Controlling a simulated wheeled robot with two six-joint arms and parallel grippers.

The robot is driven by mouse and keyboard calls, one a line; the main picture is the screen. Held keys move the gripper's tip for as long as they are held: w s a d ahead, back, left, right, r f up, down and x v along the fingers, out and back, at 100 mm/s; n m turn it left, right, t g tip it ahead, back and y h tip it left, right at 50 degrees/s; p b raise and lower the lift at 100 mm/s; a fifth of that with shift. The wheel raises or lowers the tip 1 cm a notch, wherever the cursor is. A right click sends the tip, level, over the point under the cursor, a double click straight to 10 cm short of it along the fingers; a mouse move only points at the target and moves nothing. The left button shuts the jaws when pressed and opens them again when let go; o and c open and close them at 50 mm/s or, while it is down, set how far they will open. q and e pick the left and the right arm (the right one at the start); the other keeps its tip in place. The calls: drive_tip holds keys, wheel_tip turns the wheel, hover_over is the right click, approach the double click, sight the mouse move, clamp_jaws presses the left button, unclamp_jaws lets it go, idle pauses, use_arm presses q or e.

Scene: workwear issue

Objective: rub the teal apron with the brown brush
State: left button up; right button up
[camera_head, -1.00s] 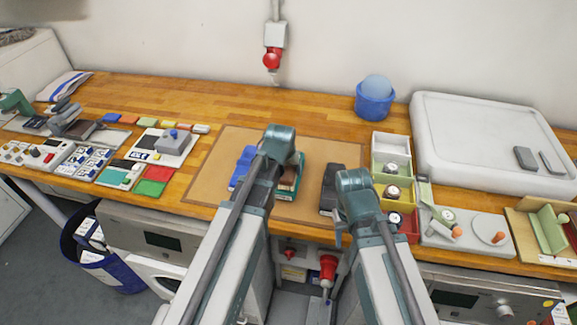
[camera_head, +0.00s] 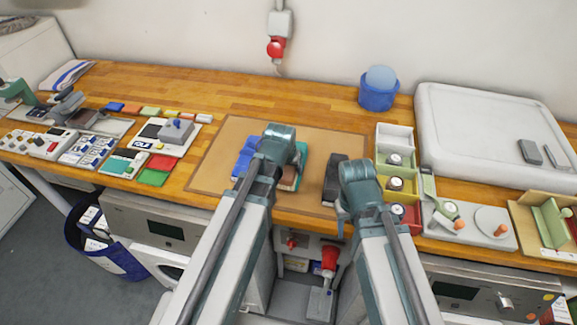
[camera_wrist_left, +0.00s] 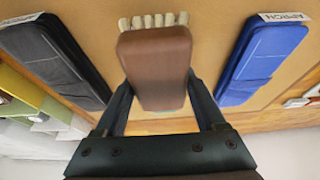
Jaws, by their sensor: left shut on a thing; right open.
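The teal apron (camera_head: 303,160) lies folded on the brown mat, between a blue folded apron and a black one. It is mostly hidden by my left arm and gripper. My left gripper (camera_head: 286,180) is shut on the brown brush (camera_wrist_left: 157,65), over the teal apron. In the left wrist view the brush shows its brown back, with cream bristles along its far edge. I cannot tell whether the bristles touch the apron. My right gripper (camera_head: 352,208) is open and empty near the bench's front edge, right of the black apron.
The blue apron (camera_head: 246,158) and black apron (camera_head: 334,180) flank the brush closely. Small trays with round items (camera_head: 395,160) stand right of the mat (camera_head: 230,140). Beyond are a blue tub (camera_head: 378,98) and white slab (camera_head: 480,125). The bench behind the mat is clear.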

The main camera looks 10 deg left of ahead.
use_arm(q)
drive_tip(key=shift+r+p, duration=2.7)
drive_tip(key=shift+r, duration=0.25)
wheel_tip(320, 180, up, 3)
drive_tip(key=p, duration=0.3)
drive_tip(key=shift+w+f, duration=0.1)
